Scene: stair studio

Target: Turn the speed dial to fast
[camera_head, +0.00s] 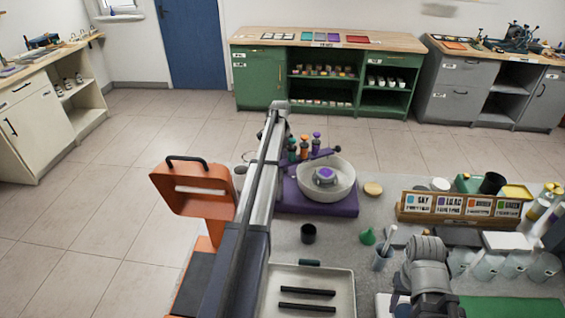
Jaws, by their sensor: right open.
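A purple machine base (322,204) with a round white bowl (341,180) stands at mid-table, with a small purple-topped hub (325,175) inside the bowl. I cannot make out the speed dial or its markings; my long arm passes in front of the base's left side. My right gripper (425,282) is at the lower right, above the table, nearer than the machine and apart from it. It is open, with nothing seen in it. My left gripper cannot be made out.
An orange frame with a black handle (187,190) stands left of my arm. Clear jars stand at right.

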